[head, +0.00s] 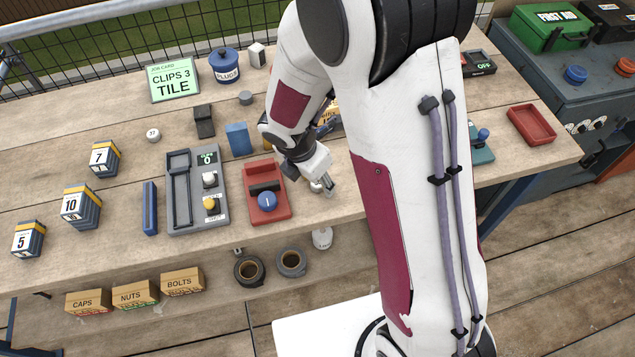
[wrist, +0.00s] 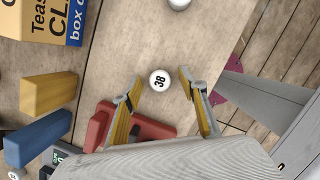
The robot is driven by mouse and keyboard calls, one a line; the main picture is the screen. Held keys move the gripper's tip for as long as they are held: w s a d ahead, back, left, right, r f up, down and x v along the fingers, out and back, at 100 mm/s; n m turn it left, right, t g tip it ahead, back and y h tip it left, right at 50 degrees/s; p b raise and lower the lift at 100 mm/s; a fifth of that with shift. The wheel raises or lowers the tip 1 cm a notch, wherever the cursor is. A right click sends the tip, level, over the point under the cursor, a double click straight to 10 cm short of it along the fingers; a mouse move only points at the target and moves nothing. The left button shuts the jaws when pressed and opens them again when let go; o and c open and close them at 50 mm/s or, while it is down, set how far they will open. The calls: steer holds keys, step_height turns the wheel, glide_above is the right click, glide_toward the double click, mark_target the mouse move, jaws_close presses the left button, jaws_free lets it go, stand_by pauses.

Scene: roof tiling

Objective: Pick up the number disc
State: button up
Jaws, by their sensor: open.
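A small white round disc marked 38 (wrist: 160,79) lies on the wooden bench in the wrist view, between my two fingertips and apart from both. My gripper (wrist: 161,83) is open, with a finger on each side of the disc. In the head view my gripper (head: 327,186) is low over the bench near its front edge, just right of the red device, and the disc is hard to make out there. Another white disc, marked 37 (head: 153,135), lies farther left on the bench.
A red device with a blue knob (head: 267,203) stands close left of my gripper. A grey switch panel (head: 198,190), a blue block (head: 238,139) and a yellow block (wrist: 48,92) are nearby. A printed box (wrist: 42,20) stands farther off. Number-card stacks (head: 80,205) stand far left.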

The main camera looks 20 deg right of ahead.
stand_by(0.3)
steer(key=c, duration=0.9)
steer(key=shift+r, duration=0.1)
steer(key=shift+r, duration=4.95)
